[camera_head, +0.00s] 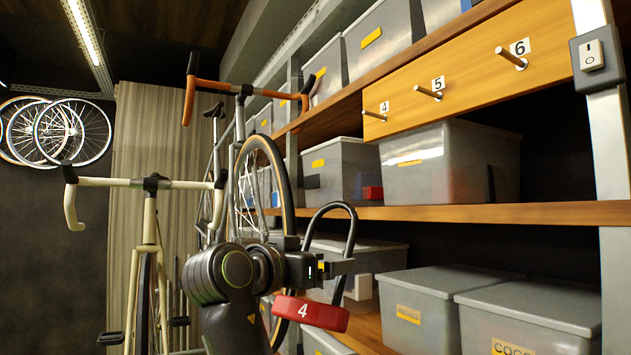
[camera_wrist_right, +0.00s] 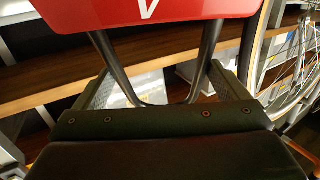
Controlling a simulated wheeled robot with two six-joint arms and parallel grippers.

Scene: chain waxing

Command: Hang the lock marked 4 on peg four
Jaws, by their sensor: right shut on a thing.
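The lock marked 4 has a red body (camera_head: 311,312) with a white 4 and a dark U-shaped shackle (camera_head: 333,208). My right gripper (camera_head: 338,267) is shut on the shackle, with the loop above the jaws and the red body below. In the right wrist view the red body (camera_wrist_right: 150,12) fills the top, and the shackle legs run between my jaws (camera_wrist_right: 155,95). Peg four (camera_head: 374,115) sticks out of the wooden board under the label 4, above and right of the shackle, apart from it. My left gripper is not in view.
Peg five (camera_head: 429,92) and peg six (camera_head: 511,58) are empty on the same board (camera_head: 470,80). Grey bins (camera_head: 450,160) stand on the shelf (camera_head: 480,212) below. Bicycles (camera_head: 150,230) stand at the left, one wheel (camera_head: 270,190) close behind my right arm.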

